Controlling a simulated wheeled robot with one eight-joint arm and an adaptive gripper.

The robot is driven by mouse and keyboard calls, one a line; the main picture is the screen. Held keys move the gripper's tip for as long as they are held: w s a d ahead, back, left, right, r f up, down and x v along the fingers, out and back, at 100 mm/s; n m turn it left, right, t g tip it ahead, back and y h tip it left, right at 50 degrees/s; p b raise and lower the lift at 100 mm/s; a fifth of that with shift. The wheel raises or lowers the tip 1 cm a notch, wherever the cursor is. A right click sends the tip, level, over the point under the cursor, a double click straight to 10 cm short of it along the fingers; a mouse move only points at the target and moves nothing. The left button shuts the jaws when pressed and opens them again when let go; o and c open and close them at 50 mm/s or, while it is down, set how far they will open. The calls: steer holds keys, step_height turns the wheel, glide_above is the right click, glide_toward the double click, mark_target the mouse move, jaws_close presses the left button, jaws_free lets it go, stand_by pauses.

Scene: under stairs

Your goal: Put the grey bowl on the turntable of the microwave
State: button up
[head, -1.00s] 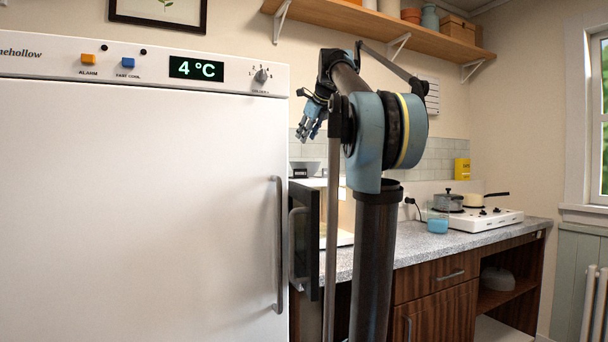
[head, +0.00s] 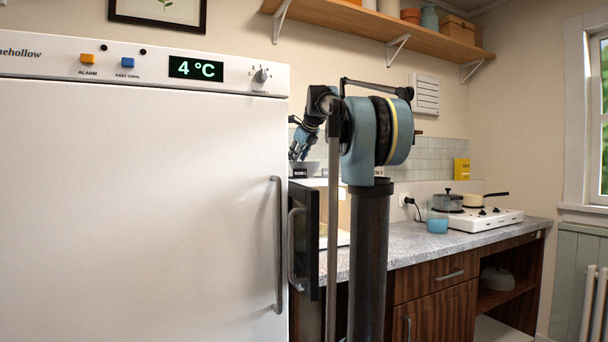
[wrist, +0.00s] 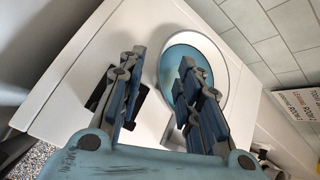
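The microwave stands on the counter beside the fridge, its dark door (head: 306,240) swung open toward me. Its turntable cannot be made out.
The white fridge (head: 140,200) fills the left side, close to the microwave door. A grey rounded dish (head: 497,278) sits on the lower open shelf.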

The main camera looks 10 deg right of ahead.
steer(key=x, duration=0.4)
jaws_close()
steer(key=shift+r, duration=0.2)
step_height(320, 180, up, 9)
steer(key=shift+r, duration=0.2)
stand_by(1.1)
steer(key=shift+d+r, duration=0.1)
steer(key=shift+r, duration=0.05)
stand_by(0.6)
